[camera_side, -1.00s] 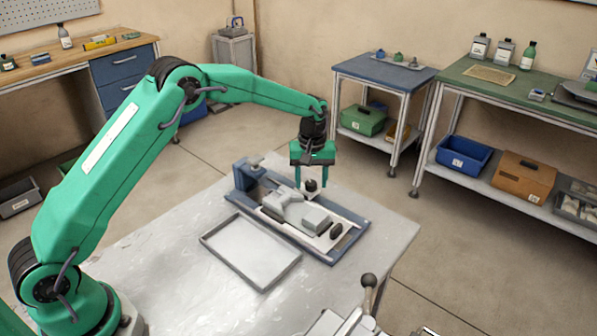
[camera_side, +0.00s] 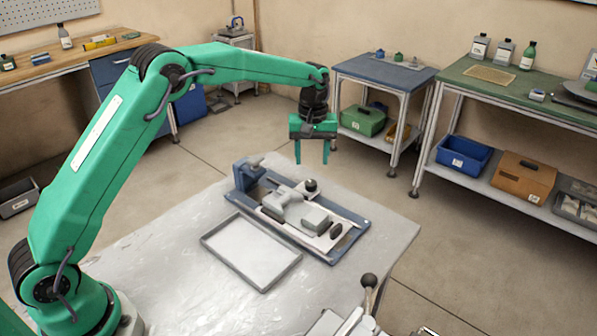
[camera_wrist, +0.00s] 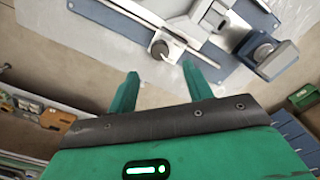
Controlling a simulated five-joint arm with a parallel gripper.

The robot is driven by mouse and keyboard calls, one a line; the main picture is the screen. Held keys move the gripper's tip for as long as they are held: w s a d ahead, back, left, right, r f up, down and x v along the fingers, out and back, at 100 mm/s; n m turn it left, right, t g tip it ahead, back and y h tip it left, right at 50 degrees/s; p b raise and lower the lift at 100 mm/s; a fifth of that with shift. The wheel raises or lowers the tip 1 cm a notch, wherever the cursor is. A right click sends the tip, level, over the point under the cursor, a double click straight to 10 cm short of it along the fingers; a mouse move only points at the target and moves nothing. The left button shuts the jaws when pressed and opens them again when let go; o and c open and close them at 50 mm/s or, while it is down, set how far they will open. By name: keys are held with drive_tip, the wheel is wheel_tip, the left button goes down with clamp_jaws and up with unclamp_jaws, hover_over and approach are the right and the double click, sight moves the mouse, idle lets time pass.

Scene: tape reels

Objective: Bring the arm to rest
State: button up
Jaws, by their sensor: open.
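My gripper (camera_side: 312,150) is green, with its two fingers pointing down and spread apart. It hangs in the air above the far side of the blue-framed fixture (camera_side: 350,240), with nothing between the fingers. In the wrist view, the open fingers (camera_wrist: 160,90) show with the fixture (camera_wrist: 228,82) beyond them. A dark round knob (camera_side: 311,185) stands on the fixture below my gripper, apart from the fingertips. It also shows in the wrist view (camera_wrist: 160,48).
A shallow grey tray (camera_side: 250,250) lies empty beside the fixture on the grey table (camera_side: 150,255). A lever with a ball knob (camera_side: 369,281) rises at the front edge. A blue-topped bench (camera_side: 385,72) and a green-topped bench (camera_side: 540,95) stand behind. The air around my gripper is clear.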

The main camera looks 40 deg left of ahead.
drive_tip(key=shift+r, duration=0.15)
drive_tip(key=s+a+r+m+t, duration=0.2)
drive_tip(key=s+r+m+t, duration=0.15)
drive_tip(key=s+r, duration=1.2)
drive_tip(key=s+a+f+m+t, duration=0.1)
drive_tip(key=s+m, duration=0.1)
drive_tip(key=s, duration=0.8)
drive_tip(key=s+a+f+m+t, duration=0.1)
drive_tip(key=s+f+m, duration=0.1)
drive_tip(key=s, duration=0.8)
drive_tip(key=shift+s+m, duration=0.15)
drive_tip(key=shift+m, duration=0.4)
